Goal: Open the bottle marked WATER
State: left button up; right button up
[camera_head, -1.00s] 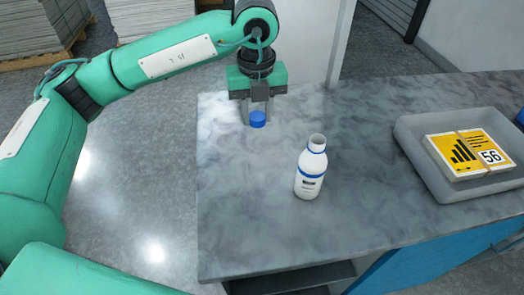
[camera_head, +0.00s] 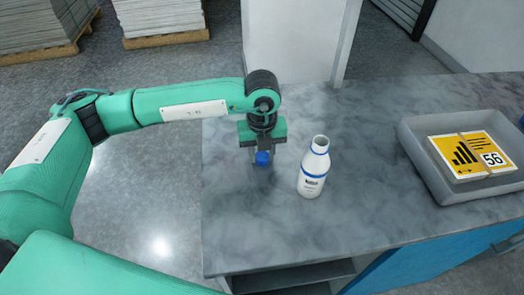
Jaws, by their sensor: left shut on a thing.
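The white bottle (camera_head: 312,172) with a blue band stands upright on the grey marbled counter. Its neck is open, with no cap on it. The label is too small to read. My left gripper (camera_head: 262,157) is shut on the blue cap (camera_head: 262,159), to the left of the bottle and apart from it. The cap is low, near the counter top; I cannot tell whether it touches the surface. My right gripper is not in view.
A grey tray (camera_head: 431,178) at the right of the counter (camera_head: 370,215) holds yellow and white cards or boxes (camera_head: 474,155), one marked 56. The counter between bottle and tray is clear. Stacked sheets on pallets stand at the back left.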

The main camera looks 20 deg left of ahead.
pick_arm(q)
jog(key=shift+f, duration=0.1)
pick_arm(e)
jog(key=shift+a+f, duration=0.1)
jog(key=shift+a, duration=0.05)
pick_arm(q)
jog(key=o, duration=1.1)
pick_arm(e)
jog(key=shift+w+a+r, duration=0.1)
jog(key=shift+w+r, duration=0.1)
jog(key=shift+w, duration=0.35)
